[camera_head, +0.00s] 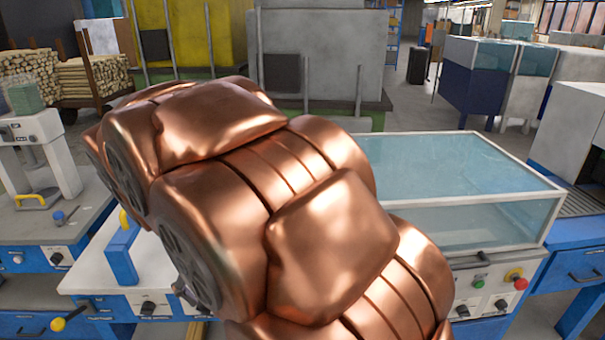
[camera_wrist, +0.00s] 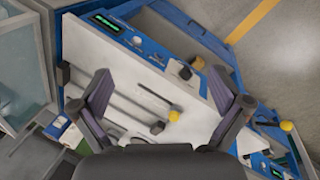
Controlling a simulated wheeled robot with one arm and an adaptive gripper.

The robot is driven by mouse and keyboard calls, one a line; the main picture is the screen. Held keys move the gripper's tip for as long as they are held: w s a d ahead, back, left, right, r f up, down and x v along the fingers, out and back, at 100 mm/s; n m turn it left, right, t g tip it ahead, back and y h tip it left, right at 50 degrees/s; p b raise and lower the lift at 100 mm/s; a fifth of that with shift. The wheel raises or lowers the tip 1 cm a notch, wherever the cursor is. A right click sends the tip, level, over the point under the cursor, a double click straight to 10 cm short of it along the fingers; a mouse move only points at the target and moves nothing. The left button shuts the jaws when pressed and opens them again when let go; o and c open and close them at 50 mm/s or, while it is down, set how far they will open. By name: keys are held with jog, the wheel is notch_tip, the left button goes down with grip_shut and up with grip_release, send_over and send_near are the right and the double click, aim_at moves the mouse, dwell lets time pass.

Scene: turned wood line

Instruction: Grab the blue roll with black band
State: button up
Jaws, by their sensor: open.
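My gripper (camera_wrist: 162,92) is open and empty in the wrist view, its two dark fingers spread wide above a pale machine top (camera_wrist: 130,62). I cannot make out a clear blue roll with a black band in either view. A small dark and bluish piece (camera_wrist: 191,68) lies between the fingers, nearer the right one; it is too small to tell what it is.
In the wrist view, thin bars (camera_wrist: 130,108) and a yellow knob (camera_wrist: 174,116) are on the machine top. In the head view, a glass-covered machine (camera_head: 470,180) stands at right, a blue block (camera_head: 121,252) at left. Open floor (camera_wrist: 285,60) lies beyond the machine.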

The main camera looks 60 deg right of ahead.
jog(key=w+d+r+m+h+b, duration=0.1)
jog(key=w+d+r+m+h, duration=0.25)
jog(key=w+d, duration=0.9)
jog(key=w+d+r+m+h+b, duration=0.1)
jog(key=w+d+r+m+h, duration=0.3)
jog(key=w+d, duration=0.85)
jog(key=d+f+m+g, duration=0.1)
jog(key=d+f+m, duration=0.1)
jog(key=d, duration=0.6)
jog(key=s+d+f+m+h, duration=0.1)
jog(key=d+m, duration=0.3)
jog(key=d, duration=0.5)
jog(key=s+d+f+m+g+h+b, duration=0.1)
jog(key=d+f+m, duration=0.2)
jog(key=d, duration=0.5)
jog(key=shift+d+f+m+g, duration=0.2)
jog(key=shift+f+m+g, duration=0.1)
jog(key=shift+f+m, duration=0.1)
jog(key=shift+s+d+f, duration=0.2)
jog(key=shift+s+d, duration=0.2)
jog(key=shift+d, duration=0.3)
jog(key=p+x, duration=0.3)
jog(key=x, duration=0.4)
jog(key=shift+s+a, duration=0.15)
jog(key=shift+s, duration=0.1)
jog(key=shift+a+f, duration=0.1)
jog(key=shift+f, duration=0.2)
jog(key=c, duration=1.8)
